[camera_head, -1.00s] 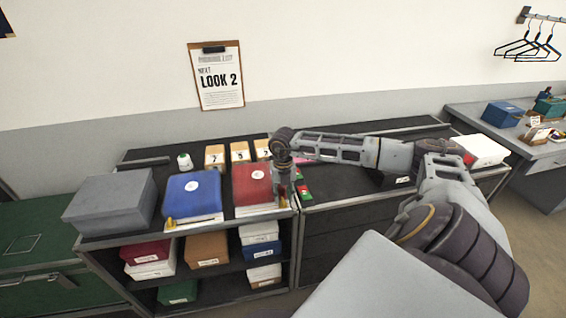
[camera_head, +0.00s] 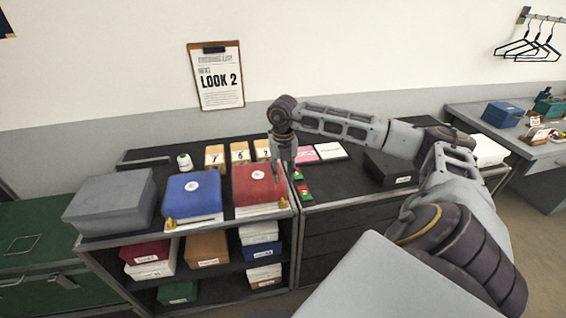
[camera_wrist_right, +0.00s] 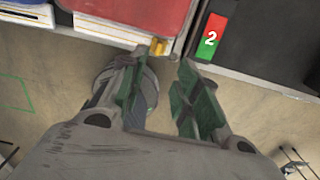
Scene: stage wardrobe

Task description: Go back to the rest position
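My right arm reaches in from the lower right in the head view, with its gripper (camera_head: 285,172) pointing down beside the right side of the red box (camera_head: 257,186). In the right wrist view the gripper (camera_wrist_right: 160,75) has its two fingers apart with nothing between them. A small gold piece (camera_wrist_right: 157,46) stands at the shelf edge beyond the fingertips, by the red box (camera_wrist_right: 140,12). My left gripper is not in view.
A blue box (camera_head: 192,191) and a grey box (camera_head: 110,200) stand left of the red box. Numbered cards (camera_head: 239,152) stand behind. A black box (camera_head: 390,168) sits to the right. Lower shelves hold several boxes. A red-green tag (camera_wrist_right: 212,38) shows number 2.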

